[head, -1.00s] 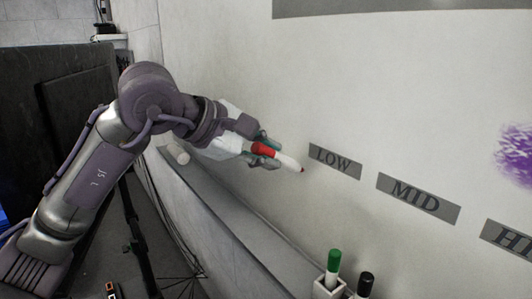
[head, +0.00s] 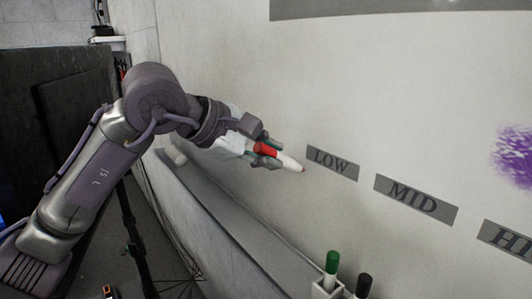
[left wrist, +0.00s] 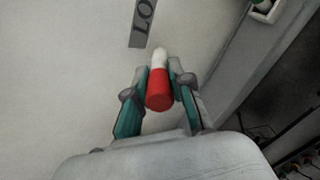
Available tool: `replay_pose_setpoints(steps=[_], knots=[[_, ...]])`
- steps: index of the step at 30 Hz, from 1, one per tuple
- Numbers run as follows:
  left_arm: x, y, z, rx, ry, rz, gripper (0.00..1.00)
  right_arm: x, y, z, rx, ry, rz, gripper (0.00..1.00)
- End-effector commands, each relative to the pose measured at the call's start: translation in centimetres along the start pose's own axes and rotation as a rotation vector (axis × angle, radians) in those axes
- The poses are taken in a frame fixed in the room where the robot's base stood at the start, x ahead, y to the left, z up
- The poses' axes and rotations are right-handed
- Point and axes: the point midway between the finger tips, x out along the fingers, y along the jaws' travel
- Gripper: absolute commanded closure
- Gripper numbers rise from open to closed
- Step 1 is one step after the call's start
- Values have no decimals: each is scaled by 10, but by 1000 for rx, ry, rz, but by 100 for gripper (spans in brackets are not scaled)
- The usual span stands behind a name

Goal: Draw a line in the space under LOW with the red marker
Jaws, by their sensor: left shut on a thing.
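My left gripper (head: 262,148) is shut on the red marker (head: 268,150), which has a red rear part and a white front part. In the head view the marker's tip points right toward the whiteboard (head: 420,120), just left of the LOW label (head: 332,161). In the left wrist view the marker (left wrist: 158,88) sits between the two fingers, with its white end toward the LOW label (left wrist: 143,22). I cannot tell whether the tip touches the board. No line shows under LOW. My right gripper is not in view.
The MID label (head: 416,200) and a partly cut-off label (head: 508,237) are further right. A purple scribble (head: 516,155) is at the right edge. A holder (head: 322,291) with a green-capped marker (head: 331,268) and a black-capped marker (head: 363,285) stands below. A ledge (head: 215,205) runs under the board.

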Motion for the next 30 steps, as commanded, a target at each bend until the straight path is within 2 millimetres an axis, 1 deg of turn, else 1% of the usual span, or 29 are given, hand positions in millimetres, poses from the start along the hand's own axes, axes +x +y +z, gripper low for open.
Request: replay_pose_setpoints(steps=[18, 23, 30], knots=[[7, 4, 3, 0, 1, 0, 100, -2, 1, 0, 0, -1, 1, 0], [8, 2, 4, 2, 1, 0, 100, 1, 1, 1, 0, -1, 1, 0], [6, -5, 13, 2, 0, 0, 100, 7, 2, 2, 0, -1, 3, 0]])
